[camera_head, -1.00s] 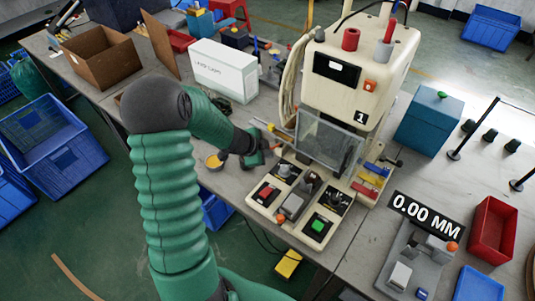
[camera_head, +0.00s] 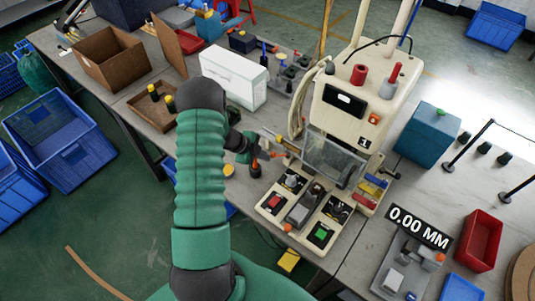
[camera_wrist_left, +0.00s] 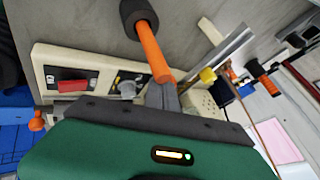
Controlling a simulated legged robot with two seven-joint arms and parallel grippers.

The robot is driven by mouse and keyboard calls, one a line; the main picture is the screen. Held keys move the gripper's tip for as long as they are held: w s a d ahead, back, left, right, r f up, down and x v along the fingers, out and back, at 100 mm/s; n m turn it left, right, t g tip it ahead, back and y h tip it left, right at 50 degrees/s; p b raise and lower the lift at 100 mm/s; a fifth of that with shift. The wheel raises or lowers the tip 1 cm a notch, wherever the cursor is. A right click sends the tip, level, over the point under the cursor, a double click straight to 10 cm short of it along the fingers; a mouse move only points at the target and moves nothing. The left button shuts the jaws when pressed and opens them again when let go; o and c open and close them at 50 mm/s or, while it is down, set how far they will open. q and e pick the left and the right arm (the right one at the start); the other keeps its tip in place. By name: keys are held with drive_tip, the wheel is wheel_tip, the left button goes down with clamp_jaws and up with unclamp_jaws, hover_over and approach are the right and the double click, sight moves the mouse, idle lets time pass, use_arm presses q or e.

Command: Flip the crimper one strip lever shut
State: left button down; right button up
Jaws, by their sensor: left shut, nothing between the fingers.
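Crimper one (camera_head: 340,125) is the cream machine marked 1, with a clear guard and a front control panel (camera_head: 305,208). My left gripper (camera_head: 256,155) is beside the machine's left side, above the bench. An orange lever with a black knob shows at the gripper in the head view (camera_head: 255,165). In the left wrist view this orange lever (camera_wrist_left: 152,52) stands out just past my shut grey fingers (camera_wrist_left: 163,95). The fingers overlap its lower end; whether they touch it I cannot tell. My right gripper is not in view.
The panel's red button (camera_wrist_left: 72,86) lies left of the fingers in the wrist view. A second orange handle (camera_wrist_left: 265,80) is at the right. A white box (camera_head: 232,78) stands behind my arm. A yellow-topped cup (camera_head: 228,170) is on the bench nearby.

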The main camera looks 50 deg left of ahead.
use_arm(q)
drive_tip(key=shift+w+d+r, duration=0.1)
drive_tip(key=shift+d+r, duration=0.05)
drive_tip(key=shift+d, duration=0.45)
drive_tip(key=shift+w+d+r, duration=0.1)
drive_tip(key=shift+d, duration=0.45)
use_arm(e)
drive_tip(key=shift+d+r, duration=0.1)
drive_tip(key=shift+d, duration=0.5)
